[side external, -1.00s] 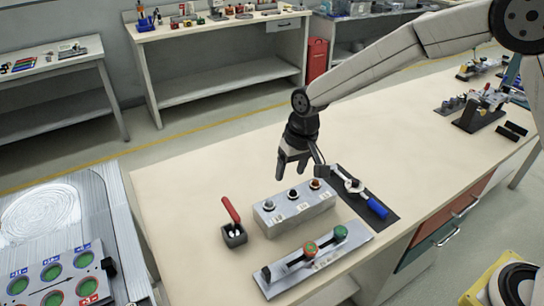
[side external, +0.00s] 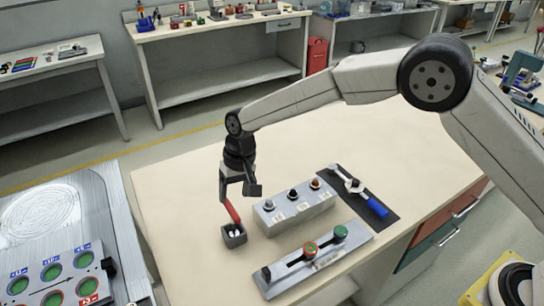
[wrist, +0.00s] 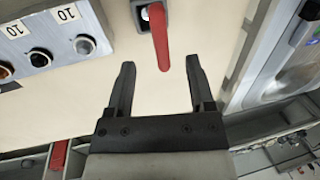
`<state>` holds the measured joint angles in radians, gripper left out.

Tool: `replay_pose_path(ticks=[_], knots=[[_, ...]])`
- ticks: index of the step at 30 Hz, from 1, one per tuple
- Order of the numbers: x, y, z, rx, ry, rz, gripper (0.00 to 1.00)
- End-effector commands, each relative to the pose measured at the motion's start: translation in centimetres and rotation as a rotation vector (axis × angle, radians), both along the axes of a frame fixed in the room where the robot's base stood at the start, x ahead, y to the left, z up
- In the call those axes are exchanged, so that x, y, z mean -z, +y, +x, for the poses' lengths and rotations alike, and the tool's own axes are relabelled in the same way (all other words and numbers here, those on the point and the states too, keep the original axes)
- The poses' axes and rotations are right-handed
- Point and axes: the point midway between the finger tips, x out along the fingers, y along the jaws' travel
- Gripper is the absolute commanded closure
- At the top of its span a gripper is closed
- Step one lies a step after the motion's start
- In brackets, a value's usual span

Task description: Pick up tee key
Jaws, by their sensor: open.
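The tee key shows as a red handle (side external: 232,212) leaning up out of a small dark square holder (side external: 235,238). In the wrist view the red handle (wrist: 159,40) lies ahead of the fingertips, roughly midway between their lines. My gripper (side external: 241,192) is open and empty, just above the handle's upper end. In the wrist view its two black fingers (wrist: 160,68) are spread apart, with the handle's end near the tips. The lower part of the key is hidden inside the holder.
A metal slide track with red and green knobs (side external: 318,262) lies in front. A dark mat with a blue-handled tool (side external: 365,195) is further right. The table behind is clear.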

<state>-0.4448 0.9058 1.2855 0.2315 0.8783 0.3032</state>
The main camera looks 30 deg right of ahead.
Motion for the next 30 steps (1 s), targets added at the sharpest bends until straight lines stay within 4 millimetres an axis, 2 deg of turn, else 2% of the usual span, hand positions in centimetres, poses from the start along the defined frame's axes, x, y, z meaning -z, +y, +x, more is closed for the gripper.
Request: replay_pose_path(ticks=[4,14,24,30], knots=[[1.2,0.2,-0.1,0.0,0.001,0.0,0.31],[1.9,0.3,0.0,0.0,0.001,-0.001,0.31],[5.4,1.0,0.0,0.0,0.001,-0.001,0.31],[6.5,1.2,0.0,0.0,-0.001,0.0,0.31]])
